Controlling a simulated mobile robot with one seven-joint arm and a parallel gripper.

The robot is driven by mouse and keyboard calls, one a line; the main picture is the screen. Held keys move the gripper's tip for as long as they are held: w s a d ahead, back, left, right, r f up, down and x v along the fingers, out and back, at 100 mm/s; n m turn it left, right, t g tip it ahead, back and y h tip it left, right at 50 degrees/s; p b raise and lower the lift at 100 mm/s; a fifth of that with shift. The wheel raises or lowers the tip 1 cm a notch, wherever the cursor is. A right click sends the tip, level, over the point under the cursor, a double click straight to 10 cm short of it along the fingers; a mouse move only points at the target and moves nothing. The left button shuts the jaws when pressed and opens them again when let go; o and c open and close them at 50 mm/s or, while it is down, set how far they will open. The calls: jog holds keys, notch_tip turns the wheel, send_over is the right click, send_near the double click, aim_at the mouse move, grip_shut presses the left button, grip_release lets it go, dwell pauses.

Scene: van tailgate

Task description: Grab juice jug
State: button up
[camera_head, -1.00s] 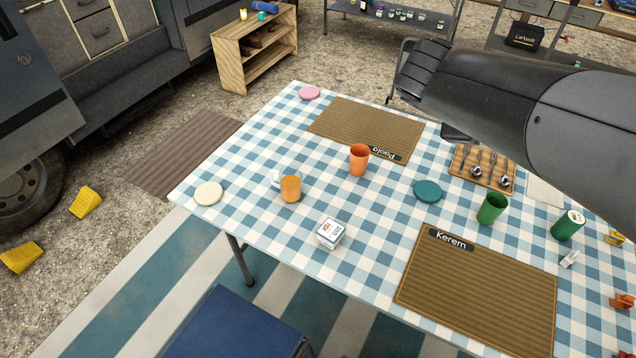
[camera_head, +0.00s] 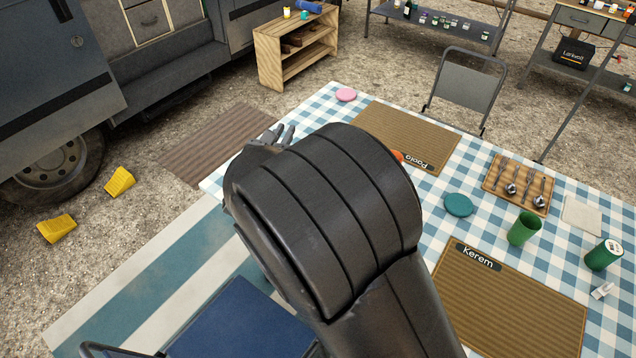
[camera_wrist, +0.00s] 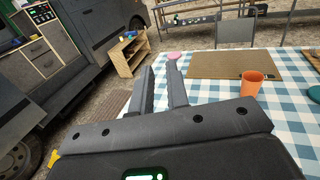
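I cannot make out a juice jug in either view. My arm covers the middle of the table in the head view and may hide things there. My gripper (camera_head: 278,135) points toward the van side, beyond the table's left part.
The checkered table (camera_head: 341,104) carries an orange cup (camera_wrist: 258,83), a green cup (camera_head: 523,229), a green can (camera_head: 604,254), a teal disc (camera_head: 458,205), and placemats. A wooden shelf (camera_head: 268,60) stands beside the van. A folding chair (camera_head: 466,88) stands behind the table.

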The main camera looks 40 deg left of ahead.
notch_tip(320, 180, down, 25)
jog(key=shift+w+r, duration=0.1)
jog(key=shift+w+f, duration=0.1)
jog(key=shift+f, duration=0.2)
jog(key=x, duration=1)
jog(key=shift+w+a+f, duration=0.1)
jog(key=shift+w+a, duration=0.05)
jog(key=shift+w, duration=0.1)
jog(key=shift+c, duration=0.4)
grip_shut()
jog(key=shift+r, duration=0.2)
